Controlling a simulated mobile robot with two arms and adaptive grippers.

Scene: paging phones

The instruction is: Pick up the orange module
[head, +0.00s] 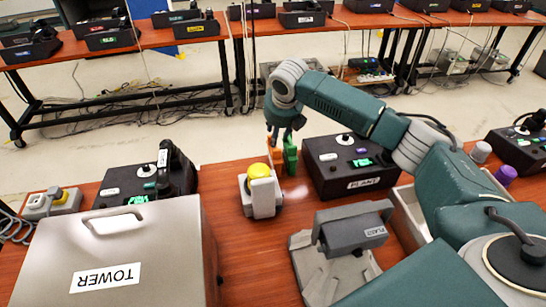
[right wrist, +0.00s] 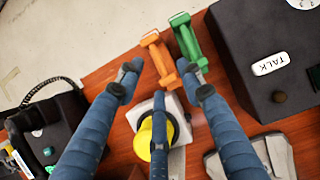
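The orange module (head: 276,152) stands on the red-brown table near its far edge, beside a green module (head: 290,157). In the right wrist view the orange module (right wrist: 160,57) shows as a small dumbbell-like block, left of the green module (right wrist: 186,42). My right gripper (head: 284,125) is above the orange module, pointing down, and partly hides its top. In the right wrist view its blue fingers (right wrist: 160,78) are spread, with the orange module's near end between the side fingertips. I see nothing held. My left gripper is not in view.
A white device with a yellow top (head: 262,195) stands close in front of the modules. A black PLANT phone box (head: 350,165) is right of them. A grey handset stand (head: 345,245), another black phone (head: 145,185) and a metal TOWER case (head: 110,255) crowd the table.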

